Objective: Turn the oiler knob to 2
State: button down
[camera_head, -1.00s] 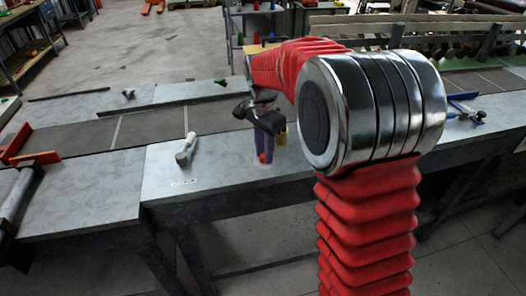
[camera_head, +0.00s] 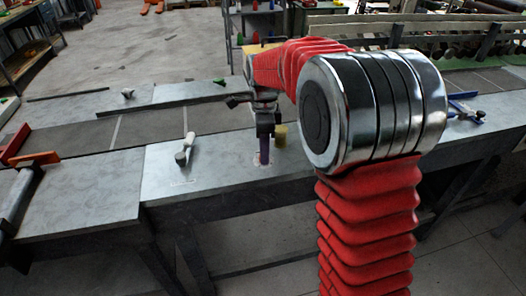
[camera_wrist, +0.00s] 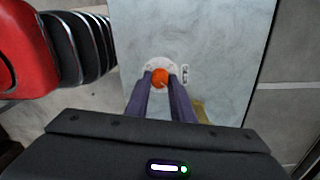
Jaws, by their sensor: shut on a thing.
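The oiler knob (camera_wrist: 160,77) is orange and sits on a pale round dial plate (camera_wrist: 148,67) on the grey table top in the wrist view. My gripper (camera_wrist: 161,81) points down over it, with one purple finger on each side, shut on the knob. A small white label with dark marks (camera_wrist: 185,74) lies just right of the dial; its figures are too small to read. In the head view my gripper (camera_head: 264,162) stands upright at the table's front part and hides the knob. The knob's pointer setting cannot be read.
A grey-white lever handle (camera_head: 184,152) stands on the table to the left of my gripper. A yellowish cylinder (camera_head: 281,134) is close on its right. A dark belt strip (camera_head: 150,126) runs along the table behind. Blue-handled hardware (camera_head: 463,110) lies at the right.

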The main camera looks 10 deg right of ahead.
jog(key=shift+a, duration=0.1)
jog(key=c, duration=1.5)
grip_release()
jog(key=shift+c, duration=0.2)
notch_tip(320, 180, up, 14)
jog(key=shift+w+f, duration=0.15)
jog(key=shift+w, duration=0.15)
